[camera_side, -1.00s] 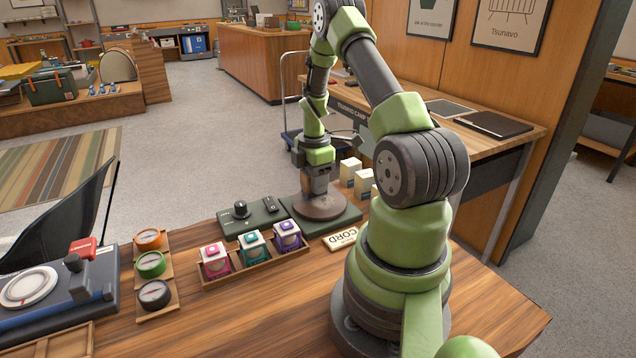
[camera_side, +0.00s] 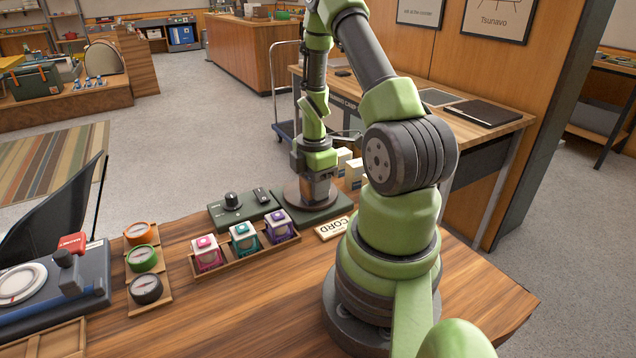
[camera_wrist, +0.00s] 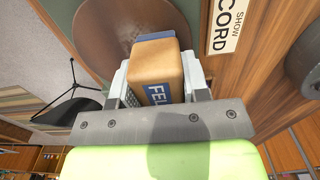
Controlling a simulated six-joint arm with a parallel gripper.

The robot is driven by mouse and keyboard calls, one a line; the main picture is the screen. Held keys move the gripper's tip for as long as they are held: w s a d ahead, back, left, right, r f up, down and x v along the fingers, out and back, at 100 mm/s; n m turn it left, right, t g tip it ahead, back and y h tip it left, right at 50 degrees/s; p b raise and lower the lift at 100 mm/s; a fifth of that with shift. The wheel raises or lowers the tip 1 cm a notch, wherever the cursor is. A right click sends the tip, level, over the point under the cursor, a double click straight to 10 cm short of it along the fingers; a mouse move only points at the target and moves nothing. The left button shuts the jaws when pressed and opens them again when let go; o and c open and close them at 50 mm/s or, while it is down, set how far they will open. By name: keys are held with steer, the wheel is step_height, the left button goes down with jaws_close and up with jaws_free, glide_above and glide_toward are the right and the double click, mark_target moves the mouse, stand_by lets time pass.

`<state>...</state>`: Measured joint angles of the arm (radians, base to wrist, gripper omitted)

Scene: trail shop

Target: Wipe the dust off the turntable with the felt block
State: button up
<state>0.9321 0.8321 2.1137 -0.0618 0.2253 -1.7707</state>
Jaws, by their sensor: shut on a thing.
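The turntable, a brown round disc (camera_side: 291,196) on a dark green base (camera_side: 335,204), stands at the back of the wooden bench in the side view. The disc also shows in the wrist view (camera_wrist: 95,35). My gripper (camera_side: 317,183) is over the disc, pointing down. In the wrist view it is shut on the tan felt block (camera_wrist: 157,62), which has a blue label. The block is over the disc; whether it touches the disc I cannot tell. No dust can be made out, and part of the disc is hidden behind my gripper.
A green control box with a knob (camera_side: 232,203) stands left of the turntable. A wooden rack (camera_side: 254,255) holds three coloured cubes. A "CORD" sign (camera_side: 333,229) lies in front of the turntable, and pale boxes (camera_side: 353,172) stand behind it. Three round gauges (camera_side: 142,258) are further left.

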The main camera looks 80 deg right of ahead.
steer(key=shift+w+d, duration=2.25)
steer(key=shift+s+a, duration=2.45)
steer(key=shift+s+a+r, duration=0.1)
steer(key=shift+s+a, duration=0.05)
steer(key=shift+r, duration=4.15)
steer(key=w+a+r+m, duration=0.2)
steer(key=w+a+m, duration=0.2)
steer(key=a, duration=0.6)
steer(key=w+a+r+m, duration=0.3)
steer(key=w+a+m, duration=0.2)
steer(key=w+a, duration=0.3)
steer(key=a, duration=0.3)
